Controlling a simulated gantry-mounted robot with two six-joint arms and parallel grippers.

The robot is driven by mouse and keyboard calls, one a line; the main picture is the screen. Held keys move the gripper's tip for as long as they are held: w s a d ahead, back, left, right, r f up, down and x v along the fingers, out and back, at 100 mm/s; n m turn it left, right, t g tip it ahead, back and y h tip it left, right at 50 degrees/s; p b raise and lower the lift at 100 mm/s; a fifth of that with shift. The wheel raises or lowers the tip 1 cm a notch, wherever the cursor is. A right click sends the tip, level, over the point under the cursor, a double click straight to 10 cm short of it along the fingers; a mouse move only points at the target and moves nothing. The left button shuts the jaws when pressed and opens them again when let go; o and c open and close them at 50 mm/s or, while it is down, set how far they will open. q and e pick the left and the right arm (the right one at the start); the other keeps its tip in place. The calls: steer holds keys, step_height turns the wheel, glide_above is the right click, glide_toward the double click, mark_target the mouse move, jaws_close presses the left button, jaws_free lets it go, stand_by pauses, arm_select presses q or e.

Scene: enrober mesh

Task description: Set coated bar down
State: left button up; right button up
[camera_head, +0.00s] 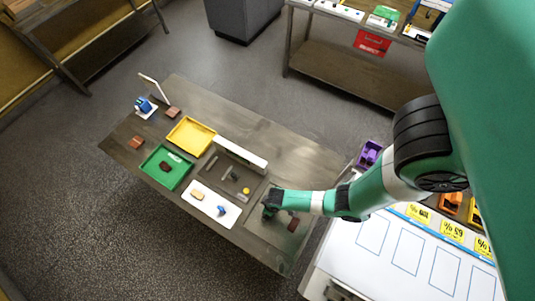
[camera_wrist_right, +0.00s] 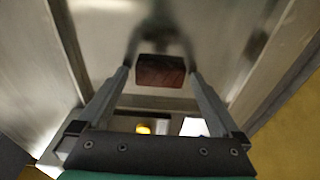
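A dark brown coated bar (camera_head: 293,224) lies on a grey metal sheet (camera_head: 286,246) at the right end of the table. My right gripper (camera_head: 268,212) is low over that sheet, just left of the bar. In the right wrist view the bar (camera_wrist_right: 160,71) appears between and slightly beyond the fingertips of my right gripper (camera_wrist_right: 160,74), with a gap on each side. The fingers are spread and hold nothing. Another dark bar (camera_head: 165,167) lies in the green tray (camera_head: 151,173). My left gripper is not in view.
A white mat (camera_head: 207,204) holds a tan bar (camera_head: 197,194) and a blue item. A yellow ball (camera_head: 246,190) and a long white upright block (camera_head: 240,153) are behind it. A yellow tray (camera_head: 190,137) stands farther left. A white counter (camera_head: 385,255) is at right.

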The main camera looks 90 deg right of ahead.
steer(key=shift+r, duration=0.1)
steer(key=r+p, duration=0.4)
steer(key=shift+s+a+r, duration=0.1)
steer(key=shift+s+r, duration=0.05)
steer(key=shift+s, duration=0.05)
